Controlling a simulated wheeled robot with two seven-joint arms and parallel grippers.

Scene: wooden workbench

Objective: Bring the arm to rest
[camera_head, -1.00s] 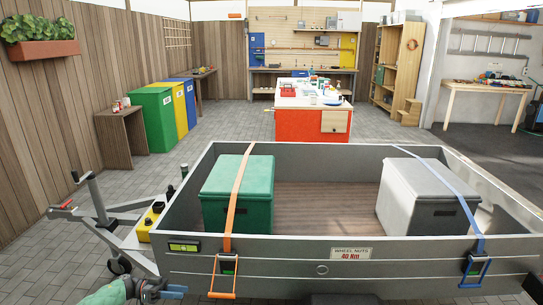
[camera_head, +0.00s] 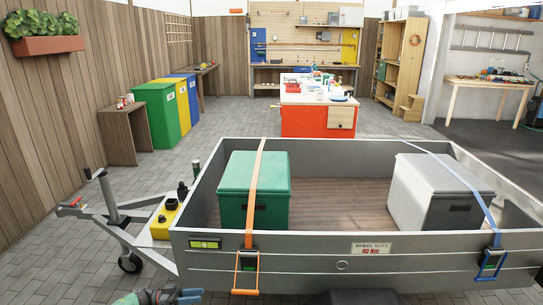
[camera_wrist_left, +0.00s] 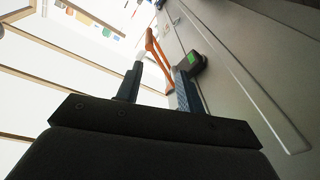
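My left gripper (camera_head: 190,296) shows only in part at the bottom edge of the head view, in front of the trailer's near wall and left of the orange ratchet handle (camera_head: 246,274). In the left wrist view my left gripper (camera_wrist_left: 158,72) has its two fingers apart with nothing held between them. I cannot tell how near the right finger is to the ratchet. My right gripper is out of view.
The grey trailer (camera_head: 320,280) fills the foreground. It carries a green box (camera_head: 240,184) under an orange strap and a grey box (camera_head: 420,200) under a blue strap with a blue handle (camera_head: 491,265). The drawbar (camera_head: 122,236) juts left. Paved floor (camera_head: 45,262) is open beyond it.

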